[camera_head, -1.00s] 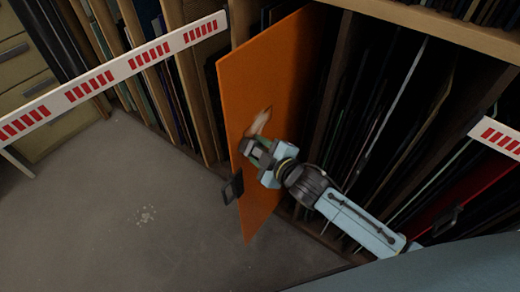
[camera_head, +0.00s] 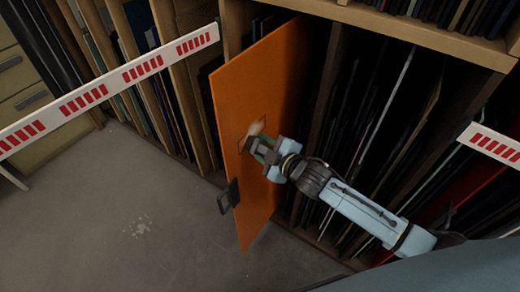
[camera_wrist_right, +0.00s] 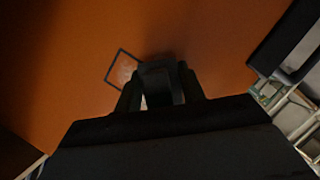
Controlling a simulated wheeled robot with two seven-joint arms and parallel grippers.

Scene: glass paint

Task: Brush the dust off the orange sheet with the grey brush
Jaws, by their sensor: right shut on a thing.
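The orange sheet (camera_head: 236,95) stands upright and tilted, partly out of the rack; it fills much of the right wrist view (camera_wrist_right: 80,75). My right gripper (camera_head: 262,150) is in front of its middle, shut on the grey brush (camera_wrist_right: 160,82). The brush's pale tip (camera_head: 256,127) shows just past the fingers in the head view, close to the sheet; I cannot tell if it touches. A thin dark square outline on the sheet holds pale dust (camera_wrist_right: 125,70), beside the brush at its left in the wrist view. My left gripper is not in view.
A black clip (camera_head: 228,197) sits on the sheet's left edge. Racks of upright panels (camera_head: 370,130) stand behind and to the right. Red-and-white striped bars (camera_head: 110,85) cross at left and right. The grey floor (camera_head: 90,200) is open, with a pale speckled patch (camera_head: 138,226).

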